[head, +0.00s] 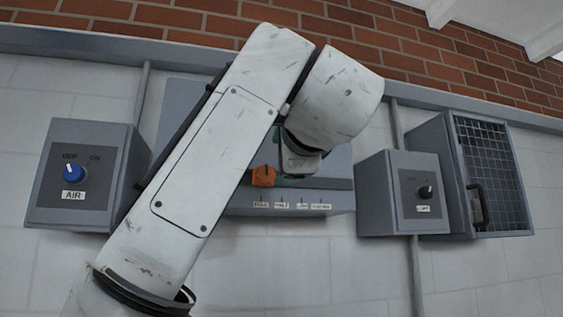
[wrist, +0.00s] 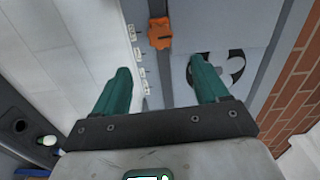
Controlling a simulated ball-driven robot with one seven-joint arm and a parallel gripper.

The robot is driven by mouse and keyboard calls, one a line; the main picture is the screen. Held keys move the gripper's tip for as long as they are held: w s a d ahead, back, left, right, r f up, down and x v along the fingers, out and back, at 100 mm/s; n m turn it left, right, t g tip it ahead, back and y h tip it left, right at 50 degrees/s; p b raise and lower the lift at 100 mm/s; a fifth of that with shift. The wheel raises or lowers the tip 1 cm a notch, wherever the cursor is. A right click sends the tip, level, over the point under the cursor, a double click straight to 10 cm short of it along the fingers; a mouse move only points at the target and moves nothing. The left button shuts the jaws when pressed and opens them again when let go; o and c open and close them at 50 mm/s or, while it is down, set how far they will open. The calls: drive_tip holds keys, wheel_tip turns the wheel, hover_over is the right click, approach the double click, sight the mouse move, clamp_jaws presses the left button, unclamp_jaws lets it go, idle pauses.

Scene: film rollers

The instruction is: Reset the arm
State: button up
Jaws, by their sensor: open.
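My arm, white and scuffed, rises across the head view in front of a grey wall panel (head: 335,190). My gripper (wrist: 160,66) shows in the wrist view with two green fingers spread apart and nothing between them. In the head view it is mostly hidden behind my wrist. An orange handle (head: 263,176) sits on the panel's slot, above the leftmost of several small labels. It also shows in the wrist view (wrist: 160,33), beyond the fingertips and apart from them.
A grey box with a blue knob (head: 72,172) labelled AIR is at left. A grey box with a black knob (head: 425,191) is at right, beside a mesh-fronted box (head: 488,165) with a black handle. Brick (head: 430,45) runs above the pale block wall.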

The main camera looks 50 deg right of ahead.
idle(0.4)
